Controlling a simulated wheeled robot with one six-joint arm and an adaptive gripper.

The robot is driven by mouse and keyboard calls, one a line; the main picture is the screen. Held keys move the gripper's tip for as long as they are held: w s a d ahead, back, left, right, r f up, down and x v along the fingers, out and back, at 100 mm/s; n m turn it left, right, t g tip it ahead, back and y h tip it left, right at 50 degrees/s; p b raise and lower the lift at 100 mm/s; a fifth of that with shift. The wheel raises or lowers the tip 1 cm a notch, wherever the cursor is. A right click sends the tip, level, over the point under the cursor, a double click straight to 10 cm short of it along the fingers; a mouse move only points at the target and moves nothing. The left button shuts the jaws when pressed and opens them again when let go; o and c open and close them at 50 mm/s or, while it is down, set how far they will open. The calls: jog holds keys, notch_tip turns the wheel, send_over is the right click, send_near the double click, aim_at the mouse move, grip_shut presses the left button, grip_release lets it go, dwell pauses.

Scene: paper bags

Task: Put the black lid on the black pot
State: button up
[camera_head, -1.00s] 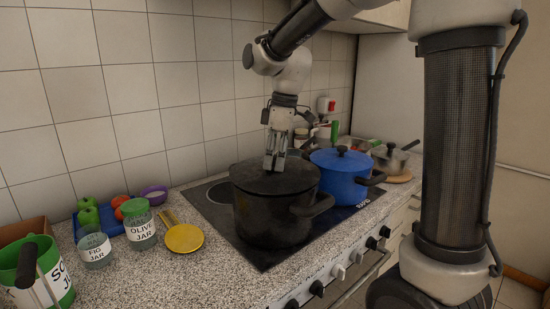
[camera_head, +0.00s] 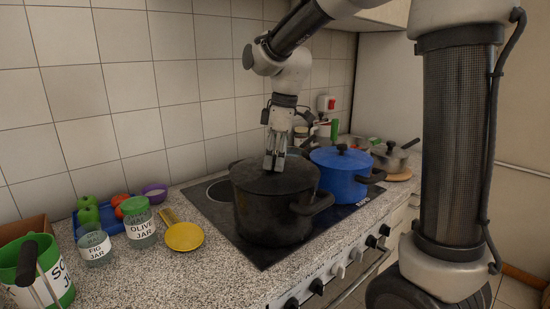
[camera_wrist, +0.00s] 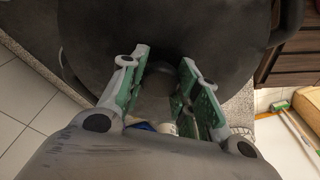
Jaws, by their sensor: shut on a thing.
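The black pot (camera_head: 270,218) stands on the dark stove top, with its handle toward the right. The black lid (camera_head: 250,179) lies over the pot's mouth and looks close to level; I cannot tell whether it is fully seated on the rim. My gripper (camera_head: 274,168) points straight down at the middle of the lid and is shut on its knob. In the wrist view the fingers (camera_wrist: 160,90) stand on both sides of the dark knob, and the lid (camera_wrist: 190,25) fills the upper middle. The knob is mostly hidden between the fingers in the head view.
A blue pot (camera_head: 345,175) with a blue lid stands close on the right. A steel pan (camera_head: 391,158) is behind it. The tiled wall is behind.

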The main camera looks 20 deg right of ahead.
jog(key=shift+f, duration=0.3)
jog(key=o, duration=1.7)
jog(key=shift+r, duration=3.5)
